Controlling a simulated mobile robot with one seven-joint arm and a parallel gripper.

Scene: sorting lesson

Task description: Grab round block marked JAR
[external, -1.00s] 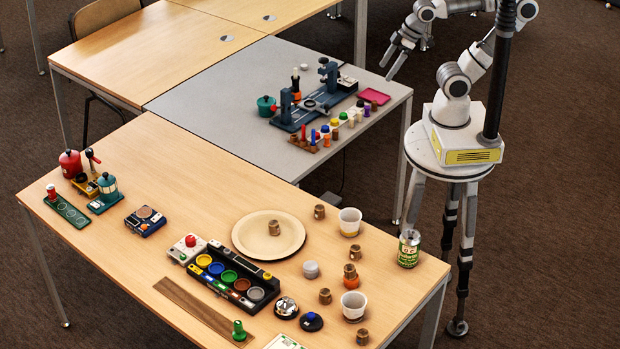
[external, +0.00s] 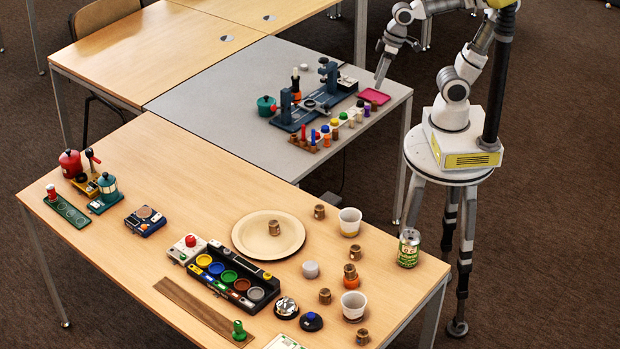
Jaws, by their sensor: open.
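Several small round brown blocks stand on the wooden table: one on the round plate (external: 274,228), one right of the plate (external: 320,212), and others near the cups and front edge (external: 325,296) (external: 362,337). Any marking on them is too small to read, so I cannot tell which one says JAR. My gripper (external: 379,68) is open and empty at the upper right, above the grey table's far right edge, near the pink tray. It is well away from all the brown blocks.
The plate (external: 241,241), two white cups (external: 350,221) (external: 354,305) and a green can (external: 409,249) stand around the blocks. A black rack with coloured discs (external: 210,287) lies left. A blue fixture (external: 310,112), coloured pegs and a pink tray (external: 374,95) occupy the grey table.

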